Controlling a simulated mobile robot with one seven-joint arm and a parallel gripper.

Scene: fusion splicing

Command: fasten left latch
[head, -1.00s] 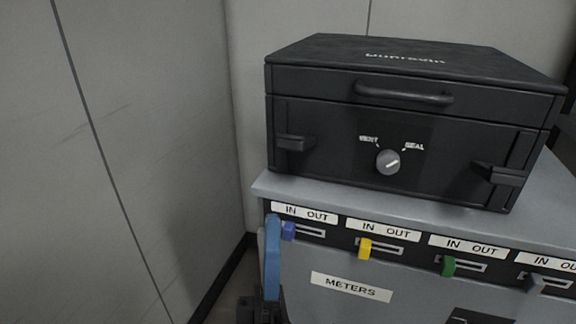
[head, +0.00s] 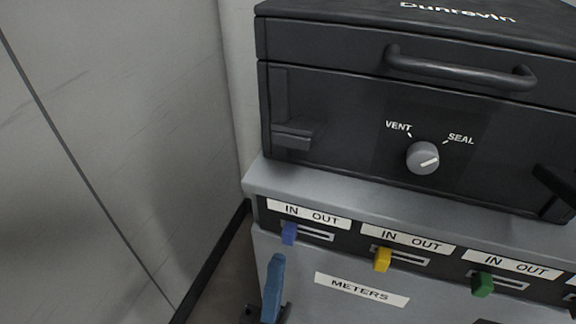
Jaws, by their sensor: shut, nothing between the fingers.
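The left latch (head: 292,136) is a dark lever on the front left of the black case (head: 330,120). It sticks out from the lower end of an upright strip, below the lid seam. The right latch (head: 555,188) is partly cut off at the right edge. My gripper (head: 273,285) shows as blue fingers at the bottom of the view, below the left latch and apart from it. It is shut and empty, in front of the grey cabinet.
The grey cabinet (head: 310,185) carries the case and has blue (head: 289,233), yellow (head: 382,260) and green (head: 482,284) sliders in IN/OUT slots. A knob (head: 422,158) between VENT and SEAL points toward SEAL. A wall (head: 110,150) stands close on the left.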

